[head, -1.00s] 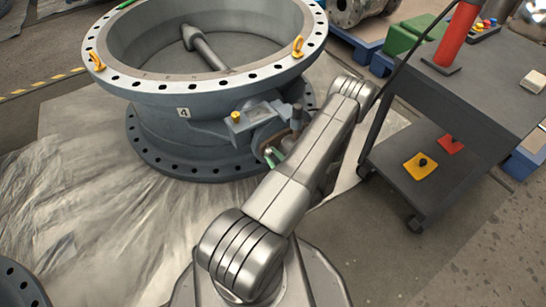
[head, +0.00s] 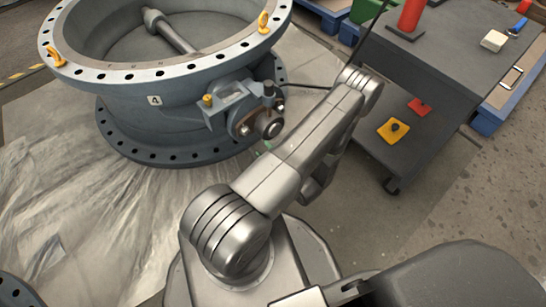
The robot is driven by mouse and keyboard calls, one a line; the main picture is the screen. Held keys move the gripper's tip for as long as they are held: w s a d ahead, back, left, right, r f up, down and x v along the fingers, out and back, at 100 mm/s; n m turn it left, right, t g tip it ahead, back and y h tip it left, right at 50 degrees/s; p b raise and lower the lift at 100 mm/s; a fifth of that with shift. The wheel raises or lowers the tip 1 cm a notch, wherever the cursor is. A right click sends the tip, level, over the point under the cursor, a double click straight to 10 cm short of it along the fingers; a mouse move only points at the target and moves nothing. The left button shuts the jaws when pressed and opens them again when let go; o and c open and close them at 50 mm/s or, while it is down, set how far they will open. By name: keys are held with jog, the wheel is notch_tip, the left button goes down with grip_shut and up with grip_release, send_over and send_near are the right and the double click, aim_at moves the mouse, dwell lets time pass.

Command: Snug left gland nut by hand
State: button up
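The large grey-blue butterfly valve (head: 165,112), marked 4, stands upright on a plastic sheet at the upper left. Its shaft gland (head: 262,125) projects from the right side, with a round shaft end and a brownish flange. A small fastener, seemingly the left gland nut (head: 244,130), shows left of the shaft end; it is too small to make out clearly. My arm reaches up past the gland's right side.
A dark two-level cart (head: 450,75) stands at the right, with a red cylinder (head: 411,14) on top and yellow (head: 393,130) and red pieces on its lower shelf. Another flange edge (head: 12,290) shows at lower left.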

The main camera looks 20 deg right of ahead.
aim_at(247, 133)
jog(key=v, duration=0.4)
jog(key=shift+s, duration=0.15)
dwell(0.5)
jog(key=b+x, duration=0.2)
jog(key=x, duration=1.2)
jog(key=shift+s+d, duration=0.1)
jog(key=shift+s, duration=0.1)
